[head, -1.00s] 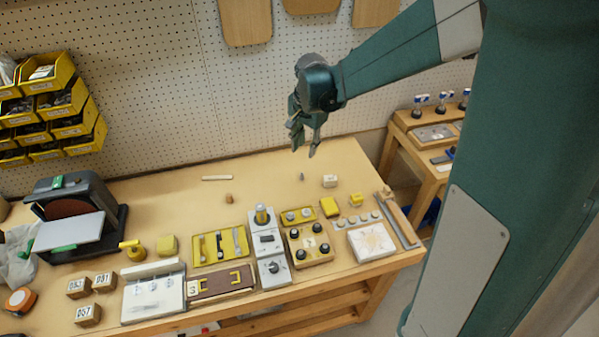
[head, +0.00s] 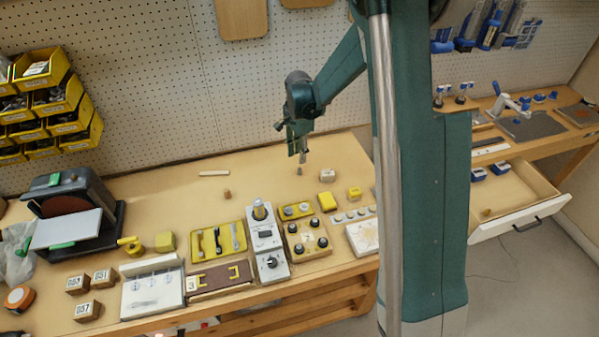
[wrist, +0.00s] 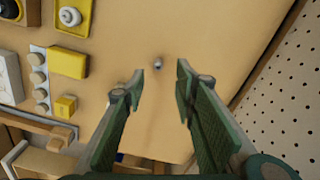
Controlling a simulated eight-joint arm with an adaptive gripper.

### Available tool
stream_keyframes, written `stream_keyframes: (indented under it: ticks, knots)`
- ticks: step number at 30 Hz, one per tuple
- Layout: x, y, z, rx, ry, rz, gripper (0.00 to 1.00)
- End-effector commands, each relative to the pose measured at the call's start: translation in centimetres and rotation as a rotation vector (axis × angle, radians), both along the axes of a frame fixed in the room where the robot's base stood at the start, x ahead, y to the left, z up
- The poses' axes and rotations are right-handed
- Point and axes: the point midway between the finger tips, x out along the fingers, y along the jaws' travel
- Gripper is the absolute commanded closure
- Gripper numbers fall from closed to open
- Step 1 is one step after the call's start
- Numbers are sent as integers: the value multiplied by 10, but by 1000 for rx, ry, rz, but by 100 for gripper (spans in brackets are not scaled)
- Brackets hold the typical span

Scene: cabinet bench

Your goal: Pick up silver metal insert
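The silver metal insert (head: 299,171) is a small grey piece standing on the bare back part of the wooden bench. It also shows in the wrist view (wrist: 158,64), in line with the gap between my fingertips and apart from them. My gripper (head: 302,156) points down, just above the insert in the head view. In the wrist view its two fingers (wrist: 160,74) are spread wide with nothing between them.
A white block (head: 327,175) stands right of the insert, with a yellow block (head: 354,193) beyond it. A small brown cylinder (head: 227,194) stands to the left. Yellow trays (head: 218,241) and fixtures fill the front. The pegboard rises behind.

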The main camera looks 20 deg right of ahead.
Motion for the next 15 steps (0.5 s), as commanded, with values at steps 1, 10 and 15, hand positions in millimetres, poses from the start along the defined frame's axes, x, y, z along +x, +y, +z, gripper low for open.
stream_keyframes:
  ticks: [1, 10, 15]
  knots:
    - [0, 0, -1, 0, 1, -2, 72]
    - [0, 0, -1, 0, 1, -2, 72]
    - [1, 0, -9, 0, 1, -1, 72]
